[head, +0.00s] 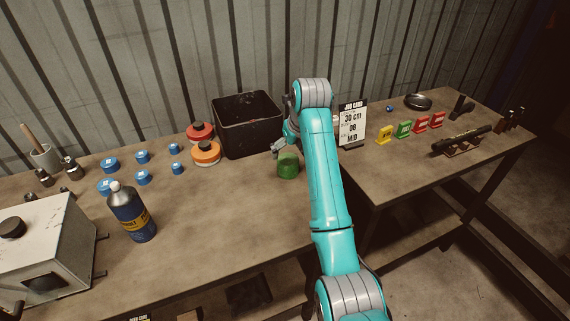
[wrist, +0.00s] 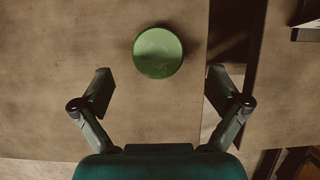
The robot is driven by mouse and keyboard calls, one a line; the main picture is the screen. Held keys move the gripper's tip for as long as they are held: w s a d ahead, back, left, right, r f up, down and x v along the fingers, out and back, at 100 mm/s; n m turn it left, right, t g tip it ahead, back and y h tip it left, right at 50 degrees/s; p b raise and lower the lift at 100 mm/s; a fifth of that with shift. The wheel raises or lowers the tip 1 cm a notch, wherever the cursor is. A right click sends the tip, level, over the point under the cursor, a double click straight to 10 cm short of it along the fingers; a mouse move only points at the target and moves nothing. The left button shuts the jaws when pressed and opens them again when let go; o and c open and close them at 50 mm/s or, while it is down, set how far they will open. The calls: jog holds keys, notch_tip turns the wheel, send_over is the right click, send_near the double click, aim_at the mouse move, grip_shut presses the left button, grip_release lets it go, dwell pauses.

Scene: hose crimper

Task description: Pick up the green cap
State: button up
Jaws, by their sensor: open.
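The green cap (head: 288,166) stands on the left workbench near its right edge, in front of the black bin. In the wrist view the cap (wrist: 158,52) is a round green disc seen from above, beyond the fingertips and roughly centred between them. My gripper (wrist: 158,82) is open and empty, with its two fingers spread wide apart. In the head view my gripper (head: 279,147) is just above and beside the cap, partly hidden by my arm. No contact with the cap shows.
A black bin (head: 247,126), red and orange round lids (head: 206,153), several blue caps (head: 143,177) and a blue bottle (head: 132,212) share the bench. A job card (head: 352,124) stands to the right. A gap between benches lies right of the cap.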

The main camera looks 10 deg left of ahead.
aim_at(288, 159)
jog(key=shift+x, duration=3.1)
jog(key=shift+s+a, duration=0.1)
jog(key=shift+s, duration=0.05)
jog(key=c, duration=0.9)
